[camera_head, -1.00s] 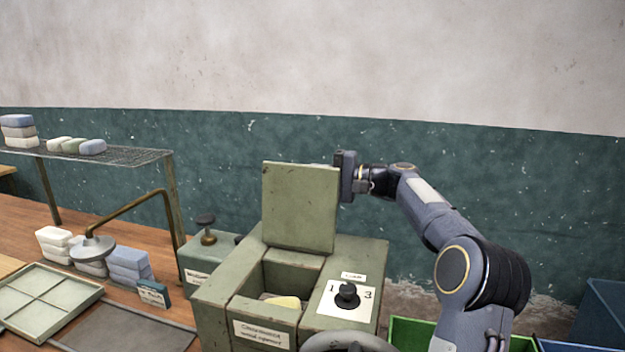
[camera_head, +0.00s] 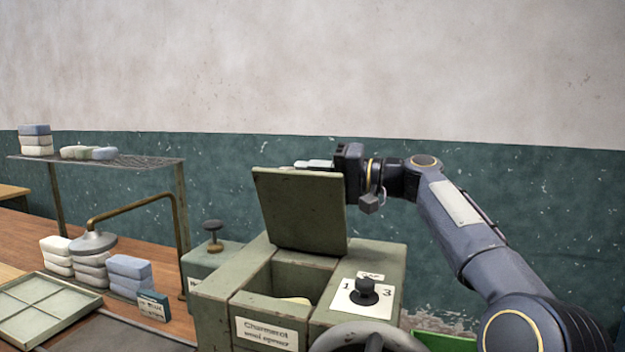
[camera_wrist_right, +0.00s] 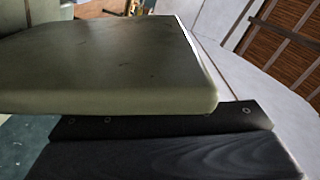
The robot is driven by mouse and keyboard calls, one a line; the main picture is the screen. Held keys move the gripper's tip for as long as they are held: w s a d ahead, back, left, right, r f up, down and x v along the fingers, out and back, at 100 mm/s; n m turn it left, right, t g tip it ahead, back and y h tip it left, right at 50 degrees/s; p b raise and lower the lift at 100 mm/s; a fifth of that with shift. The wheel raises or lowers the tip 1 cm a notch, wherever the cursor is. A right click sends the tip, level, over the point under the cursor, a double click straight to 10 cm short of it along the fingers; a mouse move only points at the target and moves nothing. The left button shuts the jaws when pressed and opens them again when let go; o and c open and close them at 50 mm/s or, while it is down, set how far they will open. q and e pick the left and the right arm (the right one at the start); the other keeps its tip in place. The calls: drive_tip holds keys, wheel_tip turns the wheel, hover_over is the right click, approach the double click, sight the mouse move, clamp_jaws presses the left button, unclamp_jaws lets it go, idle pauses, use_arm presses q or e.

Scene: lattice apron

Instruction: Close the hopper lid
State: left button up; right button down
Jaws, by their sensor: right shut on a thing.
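The hopper lid (camera_head: 302,212) is a flat green panel, raised over the back of the green hopper (camera_head: 258,281) and leaning a little toward me. The hopper's mouth is open, and a pale yellowish piece (camera_head: 296,299) shows partly inside it. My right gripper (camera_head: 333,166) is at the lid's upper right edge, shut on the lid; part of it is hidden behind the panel. In the right wrist view the lid (camera_wrist_right: 110,65) fills much of the picture, with a dark finger along its edge. My left gripper is not in view.
A black knob (camera_head: 364,291) on a numbered plate and a grey wheel (camera_head: 368,337) are at the hopper's right and front. Left are stacked bars (camera_head: 129,272), a curved pipe, a divided tray (camera_head: 40,304) and a wire shelf (camera_head: 120,161). A green bin (camera_head: 455,343) sits lower right.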

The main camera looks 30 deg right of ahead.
drive_tip(key=shift+f, duration=0.1)
drive_tip(key=c, duration=1.5)
unclamp_jaws()
drive_tip(key=b+v, duration=0.1)
drive_tip(key=v, duration=0.5)
drive_tip(key=shift+s+d, duration=0.15)
drive_tip(key=shift+d, duration=0.1)
drive_tip(key=shift+s+d, duration=0.3)
drive_tip(key=shift+s, duration=0.2)
